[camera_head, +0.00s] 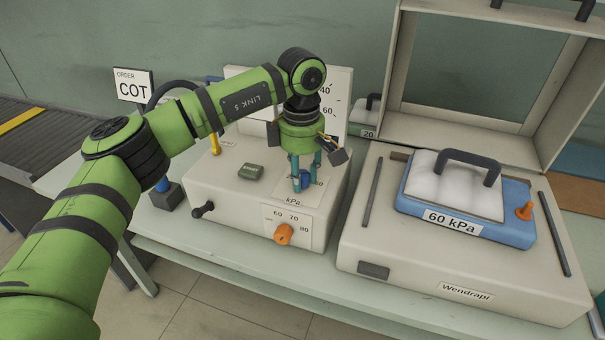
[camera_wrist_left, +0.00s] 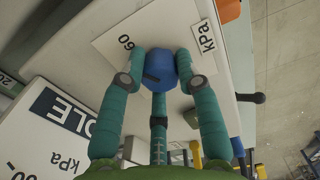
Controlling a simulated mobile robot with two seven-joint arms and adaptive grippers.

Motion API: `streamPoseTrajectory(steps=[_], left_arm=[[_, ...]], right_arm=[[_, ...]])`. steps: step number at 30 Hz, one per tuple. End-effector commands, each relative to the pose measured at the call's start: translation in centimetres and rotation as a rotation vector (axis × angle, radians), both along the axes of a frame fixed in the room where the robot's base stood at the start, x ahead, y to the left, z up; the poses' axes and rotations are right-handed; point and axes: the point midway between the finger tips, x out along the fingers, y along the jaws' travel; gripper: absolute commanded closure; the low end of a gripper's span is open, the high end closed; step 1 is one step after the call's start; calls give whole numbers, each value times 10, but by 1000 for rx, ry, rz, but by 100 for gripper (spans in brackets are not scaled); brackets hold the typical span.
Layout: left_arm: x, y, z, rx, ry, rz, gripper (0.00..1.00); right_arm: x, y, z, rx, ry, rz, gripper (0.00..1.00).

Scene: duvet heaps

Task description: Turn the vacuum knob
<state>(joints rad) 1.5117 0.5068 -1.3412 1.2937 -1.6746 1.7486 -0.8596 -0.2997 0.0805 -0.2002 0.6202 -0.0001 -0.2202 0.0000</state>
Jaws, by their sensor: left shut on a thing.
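The blue knob (camera_wrist_left: 160,70) sits on a white plate marked "60" and "kPa" on top of the cream control box (camera_head: 230,192). A dark mark shows on the knob's face. In the head view the knob is mostly hidden by the fingers. My left gripper (camera_head: 304,180) points down onto the box top. In the wrist view its teal fingers (camera_wrist_left: 165,78) are closed around the knob from both sides, with a third finger below it. An orange knob (camera_head: 283,234) is on the box's front, beside a 60, 70, 80 scale. My right gripper is out of view.
A blue tray (camera_head: 518,232) labelled "60 kPa", holding a white pad with a dark handle, rests on the Wendrapi machine (camera_head: 400,270) at right, under a raised lid. A dark lever (camera_head: 203,210) sticks out of the box's front. A gauge panel (camera_head: 340,95) stands behind.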

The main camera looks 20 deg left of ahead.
Motion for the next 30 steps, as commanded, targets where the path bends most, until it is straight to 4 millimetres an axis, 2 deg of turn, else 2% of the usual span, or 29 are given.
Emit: streamPoseTrajectory(steps=[20,21,22,30], left_arm=[[0,5,-1,10,4,-52,100],[0,4,-1,10,4,-52,51],[0,4,-1,10,3,-52,44],[0,2,0,5,1,-54,44]], right_arm=[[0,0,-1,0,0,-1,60],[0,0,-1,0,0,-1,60],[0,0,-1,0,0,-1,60],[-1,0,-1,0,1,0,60]])
